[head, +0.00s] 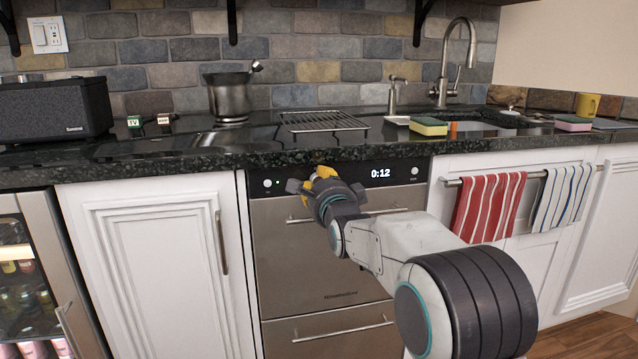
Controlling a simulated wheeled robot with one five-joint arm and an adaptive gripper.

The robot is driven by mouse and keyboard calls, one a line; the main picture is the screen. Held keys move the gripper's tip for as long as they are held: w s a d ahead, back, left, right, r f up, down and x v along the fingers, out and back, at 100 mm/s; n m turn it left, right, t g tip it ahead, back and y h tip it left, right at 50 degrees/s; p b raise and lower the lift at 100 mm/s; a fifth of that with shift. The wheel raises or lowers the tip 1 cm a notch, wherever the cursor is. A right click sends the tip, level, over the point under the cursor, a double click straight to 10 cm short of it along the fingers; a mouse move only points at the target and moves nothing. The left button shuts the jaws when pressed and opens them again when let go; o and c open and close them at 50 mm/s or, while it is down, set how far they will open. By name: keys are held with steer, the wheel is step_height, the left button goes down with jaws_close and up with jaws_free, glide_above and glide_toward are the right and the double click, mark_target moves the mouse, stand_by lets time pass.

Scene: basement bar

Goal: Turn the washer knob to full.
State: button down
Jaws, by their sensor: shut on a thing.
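The washer (345,265) is a stainless steel, two-drawer appliance under the dark counter. Its control panel (345,176) has a lit display (380,173) reading 0:12. My gripper (318,178), with yellow and dark fingers, is at the middle of this panel, left of the display. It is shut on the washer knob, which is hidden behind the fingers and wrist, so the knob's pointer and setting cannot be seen. A small round white button (267,183) with a green light beside it is at the panel's left. Another round button (414,171) is at its right.
The counter edge (160,172) overhangs just above the panel. A drawer handle (390,210) runs below my gripper. Red-striped (487,205) and blue-striped (562,197) towels hang on a rail to the right. White cabinet doors flank the washer.

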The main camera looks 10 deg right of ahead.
steer(key=shift+a+m, duration=0.1)
steer(key=shift+m, duration=1.2)
steer(key=shift+r+m, duration=0.15)
steer(key=shift+m, duration=0.15)
steer(key=c, duration=1.2)
jaws_free()
steer(key=shift+a, duration=0.1)
steer(key=shift+s, duration=3.95)
